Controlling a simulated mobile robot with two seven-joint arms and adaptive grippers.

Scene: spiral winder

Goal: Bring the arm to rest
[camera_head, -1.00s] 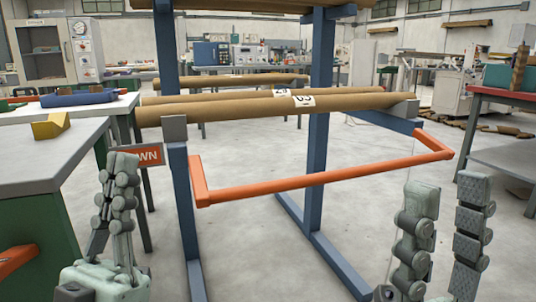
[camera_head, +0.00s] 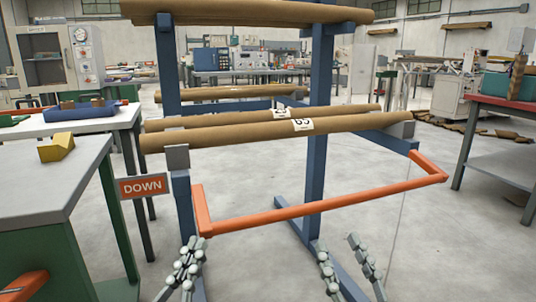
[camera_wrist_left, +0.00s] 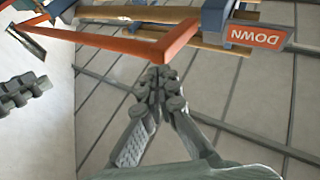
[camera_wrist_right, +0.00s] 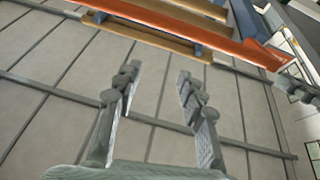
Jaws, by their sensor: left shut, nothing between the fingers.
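My left gripper (camera_head: 194,244) is shut and empty, low in front of the left end of the orange bar (camera_head: 320,203). Its fingertips touch each other in the left wrist view (camera_wrist_left: 160,76). My right gripper (camera_head: 338,243) is open and empty, below the bar's middle and right part. Its spread fingers show in the right wrist view (camera_wrist_right: 157,74), with bare floor between them. The bar is fixed on a blue rack (camera_head: 317,165) and spans its front. Both grippers look clear of it. Both arms are mostly below the head view's edge.
A red DOWN sign (camera_head: 143,186) sticks out left of the rack's left post. Brown rolls (camera_head: 290,128) lie across the rack. A grey-topped bench (camera_head: 45,185) with a yellow block (camera_head: 57,147) stands left, a red-edged table (camera_head: 500,103) right. Open floor lies around the rack.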

